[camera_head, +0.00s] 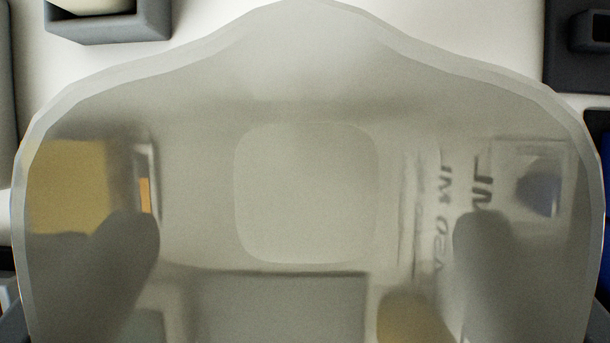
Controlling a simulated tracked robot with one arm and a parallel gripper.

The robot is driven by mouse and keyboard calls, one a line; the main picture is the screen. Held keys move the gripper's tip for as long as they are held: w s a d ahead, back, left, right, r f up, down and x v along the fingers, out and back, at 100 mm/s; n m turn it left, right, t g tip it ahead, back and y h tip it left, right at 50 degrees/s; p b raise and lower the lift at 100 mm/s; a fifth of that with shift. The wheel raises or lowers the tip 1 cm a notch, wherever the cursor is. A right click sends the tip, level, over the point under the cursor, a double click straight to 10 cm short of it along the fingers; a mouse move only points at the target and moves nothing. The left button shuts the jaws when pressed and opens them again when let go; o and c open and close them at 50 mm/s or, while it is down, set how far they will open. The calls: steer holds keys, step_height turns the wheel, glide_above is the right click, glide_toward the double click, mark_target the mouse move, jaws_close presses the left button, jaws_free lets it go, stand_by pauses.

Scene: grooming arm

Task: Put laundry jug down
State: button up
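A large translucent whitish body, which I take to be the laundry jug (305,95), fills most of the view very close to the camera. Its top edge peaks in the middle and slopes down on both sides. A paler rounded square (306,193) shows in its middle. My gripper (306,225) shows as two blurred grey rounded fingers, low on the left and right, wide apart and seen through the translucent body. Where they touch the jug, if anywhere, cannot be made out. The jug's lower part is cut off by the frame.
A grey open box (108,28) with a pale item in it stands at top left. A dark object (578,45) is at top right. Through the jug, a yellow block (68,186), dark lettering and a grey rectangle (280,308) show blurred. Pale surface is bare beyond the jug's top edge.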

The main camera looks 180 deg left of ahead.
mark_target(306, 176)
steer(key=shift+f, duration=3.15)
steer(key=o, duration=1.5)
steer(key=shift+c, duration=0.2)
